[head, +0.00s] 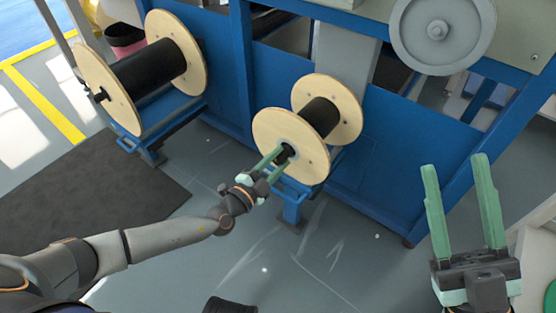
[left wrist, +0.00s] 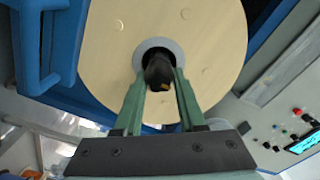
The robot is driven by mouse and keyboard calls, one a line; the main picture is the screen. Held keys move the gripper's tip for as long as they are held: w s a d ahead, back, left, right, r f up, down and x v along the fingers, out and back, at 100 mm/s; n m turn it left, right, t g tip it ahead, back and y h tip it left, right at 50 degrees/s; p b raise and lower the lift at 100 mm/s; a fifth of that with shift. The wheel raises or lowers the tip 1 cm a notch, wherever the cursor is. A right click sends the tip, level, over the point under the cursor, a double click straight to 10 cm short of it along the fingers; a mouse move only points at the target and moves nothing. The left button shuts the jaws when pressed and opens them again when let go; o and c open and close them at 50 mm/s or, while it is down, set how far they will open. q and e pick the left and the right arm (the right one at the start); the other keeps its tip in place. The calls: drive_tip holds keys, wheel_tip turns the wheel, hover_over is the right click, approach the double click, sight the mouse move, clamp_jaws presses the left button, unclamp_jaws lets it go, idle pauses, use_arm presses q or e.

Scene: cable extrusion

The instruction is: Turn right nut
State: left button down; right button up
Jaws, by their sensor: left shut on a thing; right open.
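The right nut (left wrist: 158,70) is a dark piece at the hub of the right wooden cable spool (head: 278,129). My left gripper (head: 279,153) reaches the front of this spool and is shut on the nut. In the left wrist view its green fingers (left wrist: 160,92) stand on both sides of the nut, in front of the pale spool disc (left wrist: 105,50). The fingers partly hide the nut in the head view. My right gripper (head: 462,180) is open and empty at the lower right, well apart from the spool.
A second, larger spool (head: 110,85) with black cable sits on a blue stand at the left. The blue machine frame (head: 400,170) stands behind the right spool. A grey wheel (head: 437,30) is at the upper right.

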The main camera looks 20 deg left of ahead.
use_arm(q)
drive_tip(key=shift+n, duration=0.4)
drive_tip(key=c, duration=0.5)
unclamp_jaws()
drive_tip(key=shift+s, duration=0.1)
drive_tip(key=p+v, duration=0.1)
drive_tip(key=v, duration=1.1)
drive_tip(key=shift+s, duration=0.15)
drive_tip(key=shift+a, duration=0.1)
